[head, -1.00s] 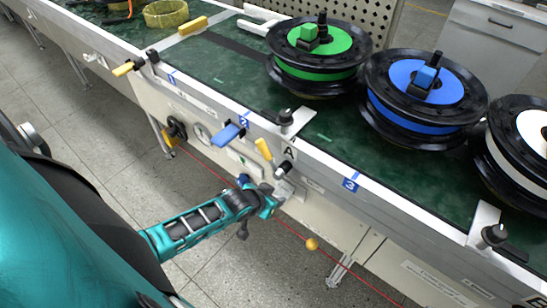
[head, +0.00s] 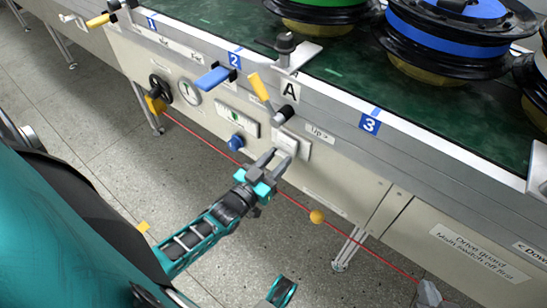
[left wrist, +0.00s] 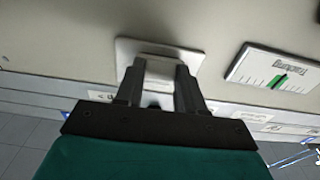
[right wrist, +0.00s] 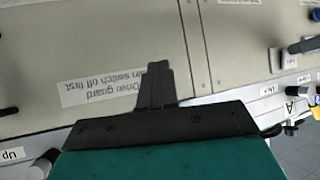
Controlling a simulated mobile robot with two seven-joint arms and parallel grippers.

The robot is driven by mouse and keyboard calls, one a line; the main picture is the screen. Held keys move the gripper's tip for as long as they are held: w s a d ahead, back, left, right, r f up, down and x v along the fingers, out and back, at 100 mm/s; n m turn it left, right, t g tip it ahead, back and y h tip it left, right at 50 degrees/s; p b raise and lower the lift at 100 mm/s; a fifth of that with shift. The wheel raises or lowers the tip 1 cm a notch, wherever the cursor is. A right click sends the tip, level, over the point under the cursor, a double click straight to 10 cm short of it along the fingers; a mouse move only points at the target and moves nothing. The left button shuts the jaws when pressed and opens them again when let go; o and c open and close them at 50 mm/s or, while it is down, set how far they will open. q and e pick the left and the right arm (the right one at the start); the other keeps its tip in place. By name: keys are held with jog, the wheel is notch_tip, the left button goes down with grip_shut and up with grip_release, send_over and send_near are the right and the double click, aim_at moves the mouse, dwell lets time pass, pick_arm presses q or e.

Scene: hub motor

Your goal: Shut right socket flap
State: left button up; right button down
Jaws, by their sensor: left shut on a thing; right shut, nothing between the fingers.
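The socket's white plate (head: 305,149) is on the beige conveyor side panel, below the letter A. It also shows in the left wrist view (left wrist: 125,55). My left gripper (head: 278,158) is at this plate. In the left wrist view its fingers (left wrist: 160,78) are shut on a small white flap (left wrist: 160,68) standing out in front of the plate. The fingers hide part of the flap, and I cannot tell its exact angle. My right gripper (right wrist: 156,80) is shut and empty, in front of the drive guard panel.
A blue knob (head: 237,142) and a slider gauge (head: 238,121) are left of the socket. A black knob (head: 284,114) is just above it. A red cord with a yellow ball (head: 317,216) runs below.

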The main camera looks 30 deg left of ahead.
pick_arm(q)
jog(key=w+f+t+b, duration=0.1)
jog(key=b, duration=0.2)
jog(key=shift+t, duration=0.4)
pick_arm(e)
jog(key=shift+w+a+f, duration=0.15)
jog(key=shift+a+f, duration=0.2)
jog(key=shift+f, duration=0.15)
jog(key=shift+w+a+f, duration=0.15)
jog(key=shift+a+f, duration=0.15)
jog(key=shift+f, duration=0.15)
pick_arm(q)
jog(key=shift+r, duration=0.2)
pick_arm(e)
jog(key=shift+r, duration=0.1)
pick_arm(q)
jog(key=o, duration=1)
jog(key=shift+o, duration=0.2)
jog(key=shift+f, duration=0.15)
